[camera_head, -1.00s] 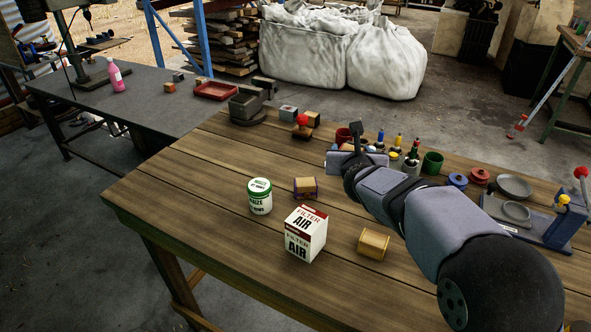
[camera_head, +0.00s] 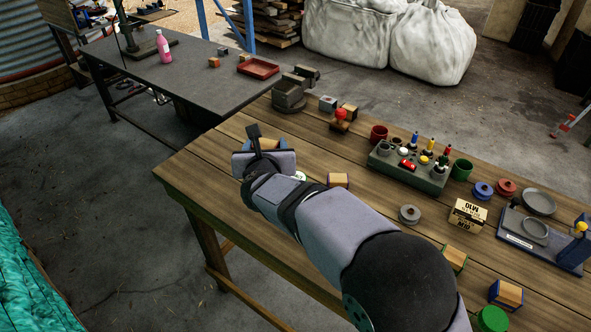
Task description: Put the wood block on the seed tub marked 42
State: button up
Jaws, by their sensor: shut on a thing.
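My gripper (camera_head: 265,158) is over the left part of the wooden table (camera_head: 203,156), shut on a wood block (camera_head: 262,143) with blue edges, partly covered by the jaws. A sliver of a white and green tub (camera_head: 301,176) shows behind my arm; its marking is hidden. A green lid (camera_head: 493,319), perhaps of another tub, shows at the bottom right, with no marking readable. Other wood blocks stand on the table: one with purple-blue edges (camera_head: 338,180), one with green edges (camera_head: 454,257) and one with blue edges (camera_head: 507,294).
A grey holder (camera_head: 425,178) with bottles stands between a red cup (camera_head: 379,133) and a green cup (camera_head: 461,169). A vise (camera_head: 290,94) and a red-knobbed stamp (camera_head: 340,120) stand at the back. A small carton (camera_head: 467,214) lies right of my arm. The table's left corner is clear.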

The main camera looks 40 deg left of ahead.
jog(key=w+d+r+m+t+h, duration=0.2)
jog(key=w+d+m+h, duration=0.2)
jog(key=w+d, duration=0.15)
jog(key=shift+s+f+p, duration=0.15)
jog(key=shift+f+p, duration=0.35)
jog(key=shift+f, duration=1.95)
jog(key=shift+s+f+p, duration=0.15)
jog(key=shift+f+p, duration=0.3)
jog(key=shift+f, duration=2)
jog(key=shift+f+b, duration=0.25)
jog(key=shift+b, duration=0.15)
jog(key=o, duration=1.1)
jog(key=shift+c, duration=0.2)
jog(key=shift+r, duration=0.1)
jog(key=shift+r+p, duration=0.1)
jog(key=shift+p, duration=0.2)
